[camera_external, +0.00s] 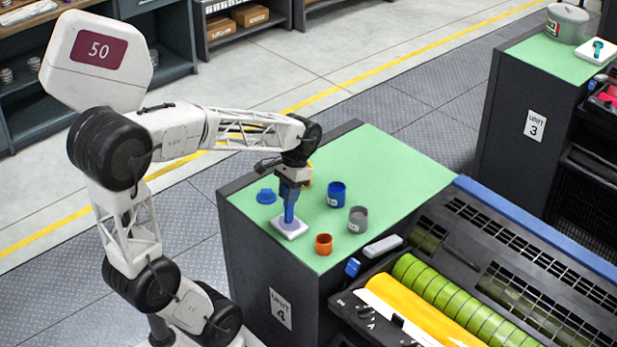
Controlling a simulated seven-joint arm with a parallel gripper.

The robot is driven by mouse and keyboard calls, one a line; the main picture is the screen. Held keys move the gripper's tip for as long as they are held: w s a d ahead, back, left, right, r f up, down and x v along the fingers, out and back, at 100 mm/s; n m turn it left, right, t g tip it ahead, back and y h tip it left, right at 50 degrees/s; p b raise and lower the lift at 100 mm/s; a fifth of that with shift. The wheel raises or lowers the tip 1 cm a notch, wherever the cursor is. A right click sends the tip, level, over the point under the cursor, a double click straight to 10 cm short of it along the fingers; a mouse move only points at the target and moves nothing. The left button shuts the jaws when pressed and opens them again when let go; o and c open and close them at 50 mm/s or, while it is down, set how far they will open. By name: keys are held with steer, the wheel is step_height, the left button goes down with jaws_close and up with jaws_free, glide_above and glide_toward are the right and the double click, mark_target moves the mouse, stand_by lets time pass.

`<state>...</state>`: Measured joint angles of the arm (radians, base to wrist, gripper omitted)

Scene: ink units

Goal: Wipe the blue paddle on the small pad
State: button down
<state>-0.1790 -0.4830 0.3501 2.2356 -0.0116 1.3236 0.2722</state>
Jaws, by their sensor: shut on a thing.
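My gripper (291,184) points down over the green top of the unit 4 cabinet and is shut on the blue paddle (289,212). The paddle hangs upright below the fingers. Its lower end is at the small white pad (291,231), on what looks like a bluish-grey patch. At this size I cannot tell whether it presses on the pad or is just above it. The fingers themselves are small and partly merge with the blue paddle.
On the green top (400,165) are a blue lid-like piece (266,196), a blue pot (337,194), a grey pot (357,219) and an orange pot (324,244). A yellow thing (308,175) is partly hidden behind my gripper. The top's back right is clear. A roller machine (480,270) adjoins the front right.

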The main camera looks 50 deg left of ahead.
steer(key=shift+d, duration=0.15)
steer(key=shift+d, duration=0.65)
steer(key=shift+d, duration=0.15)
steer(key=shift+s+d, duration=0.1)
steer(key=shift+d, duration=0.55)
steer(key=shift+f, duration=0.1)
step_height(320, 180, up, 6)
stand_by(0.8)
